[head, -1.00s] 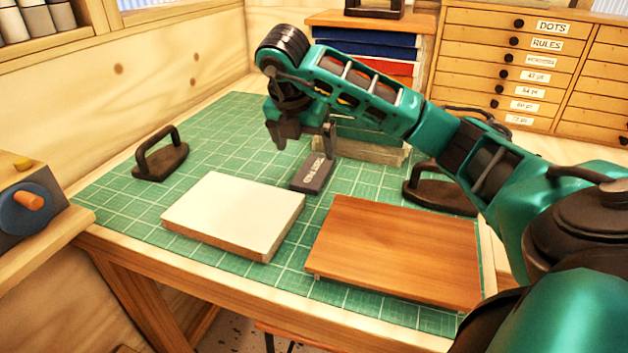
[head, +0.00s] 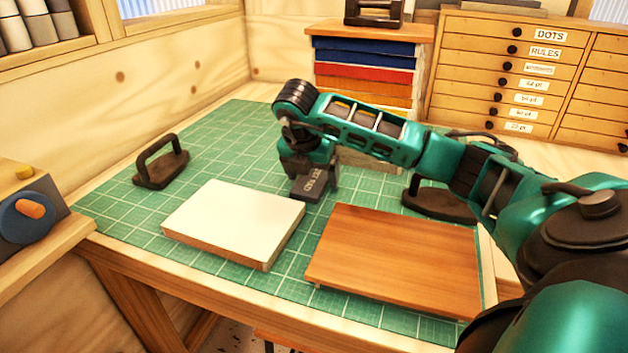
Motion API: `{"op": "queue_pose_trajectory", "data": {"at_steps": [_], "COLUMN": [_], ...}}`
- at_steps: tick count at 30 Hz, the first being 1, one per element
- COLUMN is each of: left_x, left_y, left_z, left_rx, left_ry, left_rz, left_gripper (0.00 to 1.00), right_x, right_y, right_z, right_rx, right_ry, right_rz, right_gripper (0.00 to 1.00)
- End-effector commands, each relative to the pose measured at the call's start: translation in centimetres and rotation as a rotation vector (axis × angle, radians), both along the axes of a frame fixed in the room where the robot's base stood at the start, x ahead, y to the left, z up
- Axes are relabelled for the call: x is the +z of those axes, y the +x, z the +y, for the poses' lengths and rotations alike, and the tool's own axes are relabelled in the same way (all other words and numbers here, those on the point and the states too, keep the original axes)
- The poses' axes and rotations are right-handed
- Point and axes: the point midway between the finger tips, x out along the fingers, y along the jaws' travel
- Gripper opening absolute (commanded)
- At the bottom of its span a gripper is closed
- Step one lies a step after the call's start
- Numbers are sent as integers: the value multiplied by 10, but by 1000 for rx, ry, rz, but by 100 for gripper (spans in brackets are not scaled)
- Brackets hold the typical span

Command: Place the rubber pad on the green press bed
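The dark grey rubber pad (head: 312,187), with pale lettering on top, lies on the green gridded bed (head: 235,150) behind the gap between two boards. My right gripper (head: 314,182) is lowered over the pad, pointing down, with a finger on either side of it. The fingers look open, about as wide apart as before; contact with the pad cannot be made out. The far part of the pad is hidden by the gripper. My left gripper is not in view.
A white-topped board (head: 232,220) lies front left of the pad, a brown wooden board (head: 395,258) front right. Dark handled blocks stand at left (head: 162,165) and right (head: 438,200). A stack of coloured drawers (head: 365,62) stands behind. The bed's back left is clear.

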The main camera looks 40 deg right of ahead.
Motion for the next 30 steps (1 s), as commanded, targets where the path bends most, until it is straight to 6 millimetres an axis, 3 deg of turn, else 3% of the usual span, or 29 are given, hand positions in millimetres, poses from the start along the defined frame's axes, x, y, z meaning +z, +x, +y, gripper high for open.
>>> {"op": "queue_pose_trajectory", "data": {"at_steps": [2,18,26,30], "left_x": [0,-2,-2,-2], "left_y": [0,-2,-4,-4], "left_z": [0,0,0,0], "left_rx": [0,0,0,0], "left_ry": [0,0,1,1], "left_rz": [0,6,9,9], "left_gripper": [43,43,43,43], "right_x": [0,1,3,14], "right_y": [0,0,0,1], "right_z": [0,0,0,0], "right_rx": [0,0,1,-1], "right_ry": [0,0,1,1], "right_rz": [-1,-1,-2,-4], "right_gripper": [78,27,25,25]}}
